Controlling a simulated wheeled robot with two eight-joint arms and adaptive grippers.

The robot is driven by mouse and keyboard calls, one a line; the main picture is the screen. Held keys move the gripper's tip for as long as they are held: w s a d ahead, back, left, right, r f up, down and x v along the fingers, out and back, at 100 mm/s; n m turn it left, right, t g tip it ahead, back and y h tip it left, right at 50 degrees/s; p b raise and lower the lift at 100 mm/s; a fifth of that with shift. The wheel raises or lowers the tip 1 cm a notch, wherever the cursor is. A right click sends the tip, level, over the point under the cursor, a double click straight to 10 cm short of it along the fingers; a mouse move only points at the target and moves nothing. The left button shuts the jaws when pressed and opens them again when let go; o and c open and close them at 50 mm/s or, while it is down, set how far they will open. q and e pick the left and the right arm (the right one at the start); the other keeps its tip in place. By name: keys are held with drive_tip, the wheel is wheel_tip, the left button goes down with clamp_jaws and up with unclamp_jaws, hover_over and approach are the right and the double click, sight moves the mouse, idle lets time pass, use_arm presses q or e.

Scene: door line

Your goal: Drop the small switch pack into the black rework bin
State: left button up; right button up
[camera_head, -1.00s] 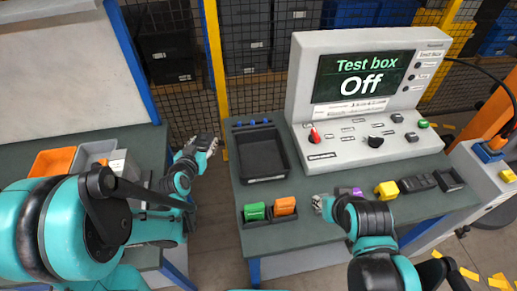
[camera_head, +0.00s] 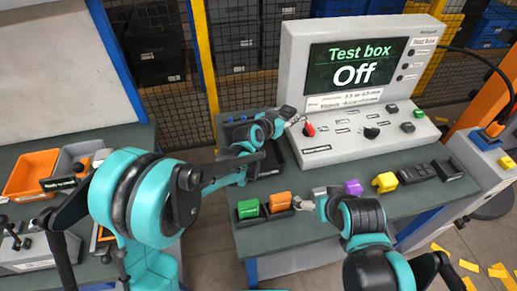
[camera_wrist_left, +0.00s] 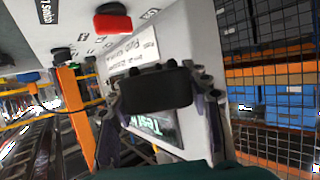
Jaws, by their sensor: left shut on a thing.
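My left gripper (camera_head: 288,116) reaches across the bench to just in front of the test box, near its red knob. In the left wrist view the left gripper (camera_wrist_left: 158,100) is shut on a small black block (camera_wrist_left: 155,88), which I take to be the switch pack; no label is readable. A black tray (camera_head: 274,164), apparently the rework bin, lies on the bench, largely hidden under my left forearm. The held block is beyond the tray's right side in the head view. My right gripper (camera_head: 306,202) is low over the bench, beside an orange block; its jaw opening is unclear.
The test box (camera_head: 350,70) reads "Off"; its red knob (camera_head: 309,129) is close to my left gripper and shows in the left wrist view (camera_wrist_left: 112,20). Green (camera_head: 248,209), orange (camera_head: 279,202), purple (camera_head: 353,187) and yellow (camera_head: 385,182) blocks line the bench front. An orange bin (camera_head: 30,172) stands left.

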use_arm(q)
drive_tip(key=s+a+f+b, duration=0.2)
drive_tip(key=f, duration=0.1)
drive_tip(key=s+a+f+b, duration=0.1)
drive_tip(key=s+a+f, duration=0.1)
drive_tip(key=s+f, duration=0.1)
drive_tip(key=s+a+f+b, duration=0.2)
drive_tip(key=s+a+f, duration=0.1)
drive_tip(key=f, duration=0.1)
drive_tip(key=shift+f+b, duration=0.25)
drive_tip(key=shift+b, duration=0.1)
drive_tip(key=shift+r, duration=0.1)
drive_tip(key=shift+f+b, duration=0.55)
drive_tip(key=shift+f, duration=0.1)
drive_tip(key=o, duration=1.2)
drive_tip(key=shift+c, duration=0.2)
drive_tip(key=shift+r, duration=0.1)
